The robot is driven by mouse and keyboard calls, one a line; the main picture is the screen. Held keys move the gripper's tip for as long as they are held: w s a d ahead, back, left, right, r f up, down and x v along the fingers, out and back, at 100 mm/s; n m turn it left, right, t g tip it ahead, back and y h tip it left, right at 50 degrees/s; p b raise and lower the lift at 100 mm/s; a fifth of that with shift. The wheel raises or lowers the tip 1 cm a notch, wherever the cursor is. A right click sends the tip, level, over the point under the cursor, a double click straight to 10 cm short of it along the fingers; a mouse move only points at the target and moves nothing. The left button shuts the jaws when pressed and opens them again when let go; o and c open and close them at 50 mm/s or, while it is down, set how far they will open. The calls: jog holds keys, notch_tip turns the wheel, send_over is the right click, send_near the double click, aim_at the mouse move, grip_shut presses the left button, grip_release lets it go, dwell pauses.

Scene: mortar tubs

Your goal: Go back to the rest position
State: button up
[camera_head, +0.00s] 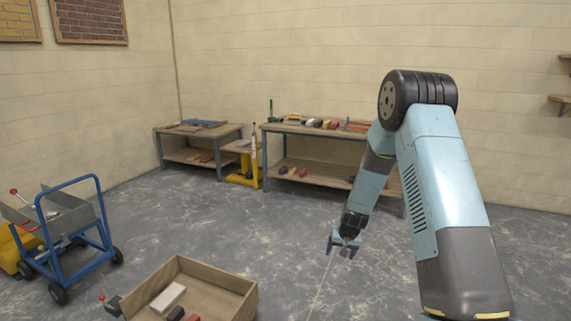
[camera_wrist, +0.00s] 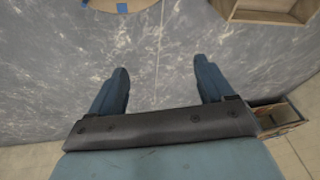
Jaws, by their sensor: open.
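My gripper (camera_head: 344,243) hangs at the end of my bent arm, over the grey floor, right of the middle in the head view. In the wrist view my gripper (camera_wrist: 160,85) shows two blue fingers spread wide apart. Only bare floor shows between them, and nothing is held. The gripper touches nothing that I can see.
A wooden crate (camera_head: 233,281) with several blocks stands on the floor at the front. A blue wheeled cart (camera_head: 75,268) is at the left. Two workbenches, one longer (camera_head: 290,130) and one shorter (camera_head: 166,132), line the back wall. The middle floor is clear.

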jog(key=s+r, duration=0.5)
jog(key=r, duration=0.5)
jog(key=s+r+n+t, duration=0.1)
jog(key=s+r, duration=0.4)
jog(key=r, duration=0.5)
jog(key=s+r, duration=0.5)
jog(key=r, duration=0.5)
jog(key=s+d+r, duration=0.1)
jog(key=s+r, duration=0.2)
jog(key=s, duration=0.5)
jog(key=s+d+r, duration=0.1)
jog(key=s+r, duration=0.2)
jog(key=s, duration=0.6)
jog(key=s+d+r+t+h, duration=0.1)
jog(key=s+r, duration=0.3)
jog(key=s, duration=0.5)
jog(key=shift+s+d+n, duration=0.15)
jog(key=shift+s+n, duration=0.1)
jog(key=shift+n, duration=0.15)
jog(key=shift+r, duration=0.1)
jog(key=shift+c, duration=0.5)
